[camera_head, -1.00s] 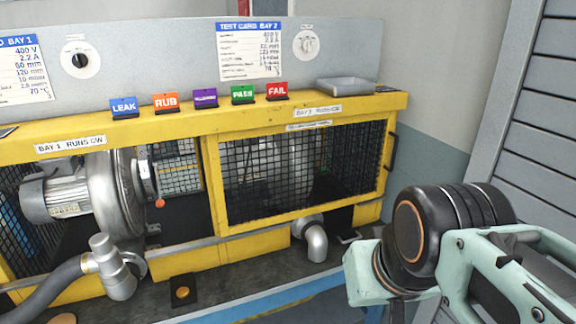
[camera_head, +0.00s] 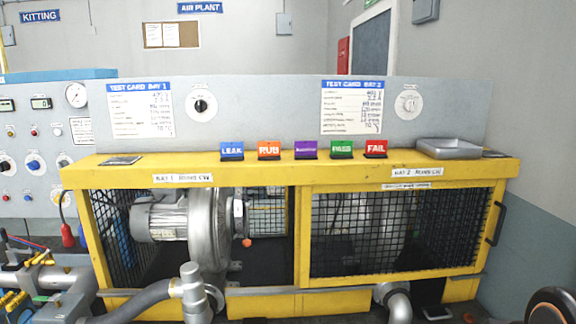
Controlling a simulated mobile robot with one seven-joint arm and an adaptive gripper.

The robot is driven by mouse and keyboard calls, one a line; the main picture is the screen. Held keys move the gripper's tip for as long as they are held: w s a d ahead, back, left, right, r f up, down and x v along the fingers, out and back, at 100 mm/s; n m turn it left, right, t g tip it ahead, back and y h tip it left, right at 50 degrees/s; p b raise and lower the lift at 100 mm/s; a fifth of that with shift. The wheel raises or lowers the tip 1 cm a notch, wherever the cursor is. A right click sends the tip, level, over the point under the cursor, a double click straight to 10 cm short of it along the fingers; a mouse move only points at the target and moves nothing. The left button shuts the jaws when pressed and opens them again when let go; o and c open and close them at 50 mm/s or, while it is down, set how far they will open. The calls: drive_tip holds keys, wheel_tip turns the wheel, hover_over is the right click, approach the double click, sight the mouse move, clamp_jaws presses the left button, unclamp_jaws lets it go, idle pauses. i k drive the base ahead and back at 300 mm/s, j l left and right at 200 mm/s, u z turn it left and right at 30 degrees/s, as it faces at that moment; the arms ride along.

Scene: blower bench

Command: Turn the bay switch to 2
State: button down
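Two rotary knobs on round white dials are on the grey back panel. One has a black knob (camera_head: 201,105), right of the Bay 1 test card (camera_head: 140,108). The other has a pale knob (camera_head: 409,103), right of the Bay 2 test card (camera_head: 352,106). The dial markings are too small to read, so I cannot tell which is the bay switch or its setting. More small knobs are on the control panel (camera_head: 48,150) at the left, including a blue one (camera_head: 33,164). My gripper is not in view; only a piece of my arm shows at the lower right corner.
A yellow frame (camera_head: 250,170) with mesh guards stands below the panel. Coloured tags, including LEAK (camera_head: 231,150) and FAIL (camera_head: 375,148), and a grey tray (camera_head: 449,148) sit on its top ledge. A blower (camera_head: 208,230) is in the left bay. A hose (camera_head: 135,302) runs in front.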

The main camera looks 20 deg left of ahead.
sight(64, 163)
drive_tip(key=u, duration=2.15)
drive_tip(key=i+j+z, duration=0.2)
drive_tip(key=i+j, duration=0.8)
drive_tip(key=i, duration=0.1)
